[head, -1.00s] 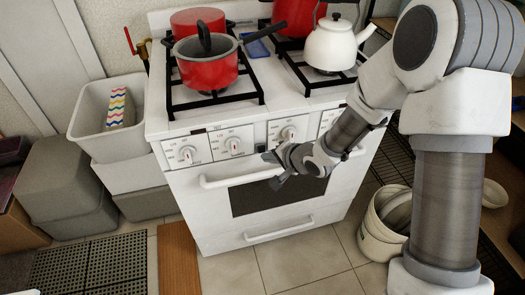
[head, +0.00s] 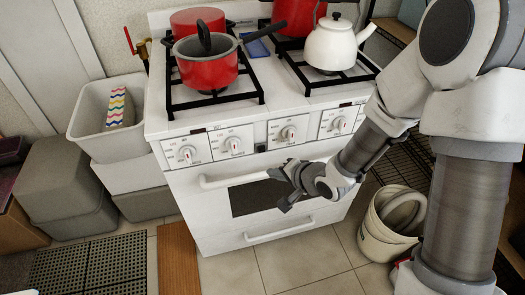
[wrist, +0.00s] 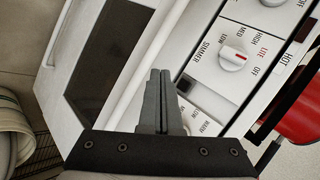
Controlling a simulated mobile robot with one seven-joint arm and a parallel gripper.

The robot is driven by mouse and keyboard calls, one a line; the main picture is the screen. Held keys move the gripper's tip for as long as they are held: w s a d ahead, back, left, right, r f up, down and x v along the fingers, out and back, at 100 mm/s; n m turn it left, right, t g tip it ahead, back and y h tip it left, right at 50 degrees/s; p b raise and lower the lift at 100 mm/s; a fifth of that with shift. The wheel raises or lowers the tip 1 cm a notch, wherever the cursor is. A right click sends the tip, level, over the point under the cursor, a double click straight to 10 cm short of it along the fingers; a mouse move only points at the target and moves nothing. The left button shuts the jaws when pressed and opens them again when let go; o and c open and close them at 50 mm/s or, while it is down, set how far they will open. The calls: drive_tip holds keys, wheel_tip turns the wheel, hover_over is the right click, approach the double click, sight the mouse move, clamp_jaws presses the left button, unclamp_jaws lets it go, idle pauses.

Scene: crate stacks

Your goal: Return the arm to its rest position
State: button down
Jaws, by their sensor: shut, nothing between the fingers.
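My gripper (head: 280,190) is in front of the white stove's oven door, just below the right part of the oven handle (head: 235,180) in the head view. In the wrist view my gripper (wrist: 160,75) shows two dark fingers pressed together, with nothing between them. My arm comes down to it from the upper right in the head view. The stove (head: 180,185) has a row of control knobs, and one knob (wrist: 233,60) shows large in the wrist view. I cannot tell the exact gap between the fingers and the stove.
Red pots (head: 207,68) and a white kettle (head: 333,45) stand on the stove top. Stacked grey crates (head: 65,180) and a bin (head: 90,125) with a patterned item are at left. White buckets (head: 385,235) stand on the floor at right.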

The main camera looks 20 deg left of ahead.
drive_tip(key=d+r+n+t+h, duration=0.2)
drive_tip(key=d+r+h, duration=0.5)
drive_tip(key=d+r, duration=1.05)
drive_tip(key=s+d+r+n+g, duration=0.1)
drive_tip(key=s+d+r, duration=0.1)
drive_tip(key=s, duration=0.4)
drive_tip(key=s+d+r+n+h, duration=0.1)
drive_tip(key=s+d+r, duration=0.2)
drive_tip(key=s, duration=0.3)
drive_tip(key=s+d+r+n+g, duration=0.1)
drive_tip(key=s+d+r, duration=0.1)
drive_tip(key=s, duration=0.3)
wheel_tip(320, 180, up, 12)
drive_tip(key=p, duration=1.2)
drive_tip(key=shift+r, duration=0.25)
drive_tip(key=shift+s+d, duration=0.1)
